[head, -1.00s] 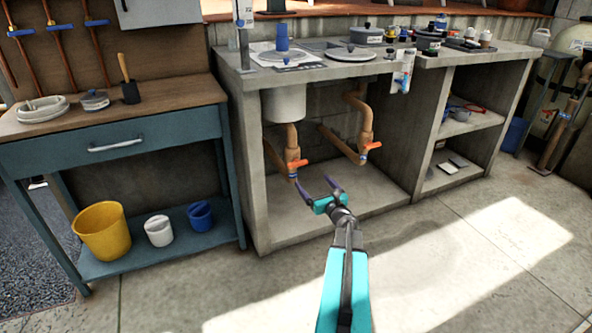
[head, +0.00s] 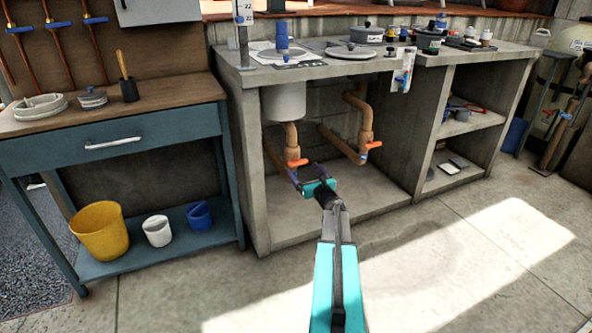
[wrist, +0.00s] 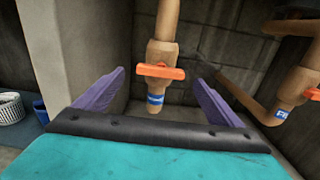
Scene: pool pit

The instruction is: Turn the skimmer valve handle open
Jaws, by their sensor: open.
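An orange valve handle (wrist: 161,71) sits crosswise on a tan vertical pipe (wrist: 157,105) under the concrete counter. A blue label is below it, its lettering too small to read. The handle also shows in the head view (head: 297,163). My gripper (wrist: 160,78) is open, its two purple fingers one on each side of the handle's line, with a gap on both sides. In the head view my gripper (head: 305,174) is just below and in front of this valve. A second orange handle (wrist: 313,95), on a pipe labelled starting "FI", is to the right.
The counter's left concrete wall (head: 247,170) is close to the left of the pipes. A grey basin (head: 285,101) hangs above the near valve. A bench with a yellow bucket (head: 99,230) stands left. The floor in front is clear.

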